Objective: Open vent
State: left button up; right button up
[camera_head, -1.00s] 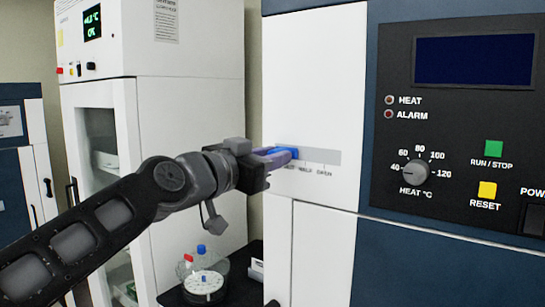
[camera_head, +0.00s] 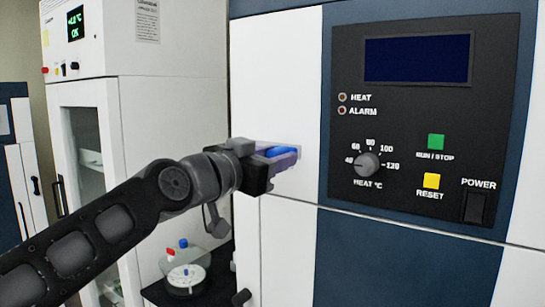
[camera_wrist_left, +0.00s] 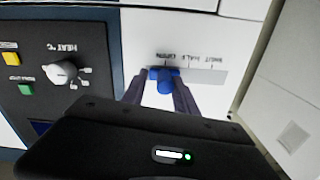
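The blue vent knob (camera_head: 283,151) sits on a grey slider strip on the white panel. The wrist view shows the knob (camera_wrist_left: 164,79) at the strip's end by the OPEN label. The HALF and SHUT labels lie beyond it, with bare grey strip there. My left gripper (camera_head: 280,160) reaches the panel at the knob. In the wrist view its two dark purple fingers (camera_wrist_left: 163,86) stand one on each side of the knob, apart, with white panel showing between. Whether one finger touches the knob is hard to tell. My right gripper is out of view.
The dark control panel (camera_head: 425,110) with heat dial, green and yellow buttons and power switch lies just right of the knob. A white cabinet (camera_head: 180,100) stands behind my left arm. A tray with a round glass vessel (camera_head: 186,278) lies below the arm.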

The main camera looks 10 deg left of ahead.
pick_arm(q)
jog(key=shift+o, duration=0.7)
jog(key=shift+s+a, duration=0.1)
jog(key=shift+a, duration=0.05)
jog(key=b+v, duration=0.3)
jog(key=v, duration=0.4)
jog(key=shift+s, duration=0.3)
